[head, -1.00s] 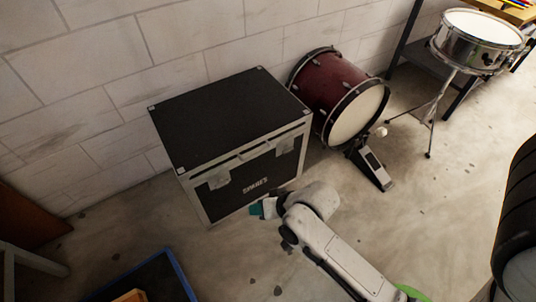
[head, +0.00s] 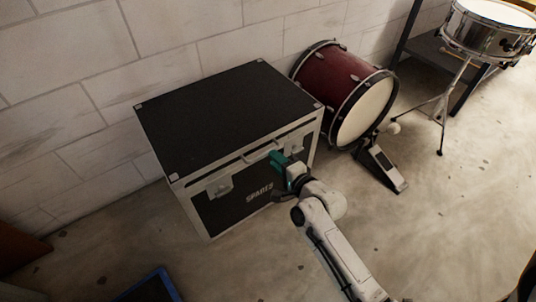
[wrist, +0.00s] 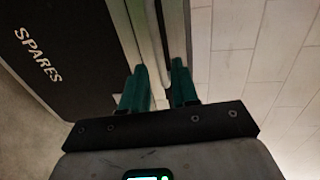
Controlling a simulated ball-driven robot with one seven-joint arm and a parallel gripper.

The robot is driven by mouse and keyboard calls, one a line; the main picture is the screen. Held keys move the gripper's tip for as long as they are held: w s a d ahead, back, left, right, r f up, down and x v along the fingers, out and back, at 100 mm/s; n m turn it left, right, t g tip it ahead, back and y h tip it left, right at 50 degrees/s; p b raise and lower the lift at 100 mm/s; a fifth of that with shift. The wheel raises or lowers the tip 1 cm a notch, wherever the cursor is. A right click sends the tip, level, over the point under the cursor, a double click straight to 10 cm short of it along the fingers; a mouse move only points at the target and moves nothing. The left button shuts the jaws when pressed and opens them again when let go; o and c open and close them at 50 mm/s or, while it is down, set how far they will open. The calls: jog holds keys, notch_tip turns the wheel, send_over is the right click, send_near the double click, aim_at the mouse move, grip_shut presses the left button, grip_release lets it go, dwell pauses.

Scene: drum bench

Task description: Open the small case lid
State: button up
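The case (head: 222,200) is a black box with silver edges and the word SPARES on its front. Its black lid (head: 228,112) lies down flat on top. A silver handle bar (head: 262,152) runs along the lid's front edge, and two latch plates are on the front. My gripper (head: 282,163), with teal fingers, is at the upper front edge, right of the middle. In the wrist view my gripper (wrist: 160,85) has its fingers apart, with a pale rail of the case edge (wrist: 150,45) running up between them. I cannot tell whether they touch it.
A red bass drum (head: 345,90) with a pedal (head: 383,168) stands close to the case's right. A snare drum (head: 488,30) on a stand is farther right. A white block wall (head: 80,70) is behind. A blue-rimmed tray (head: 165,275) lies at lower left. The floor in front is mostly clear.

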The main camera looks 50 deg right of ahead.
jog(key=shift+b+x, duration=0.5)
jog(key=shift+x, duration=2.1)
jog(key=shift+c, duration=0.3)
grip_shut()
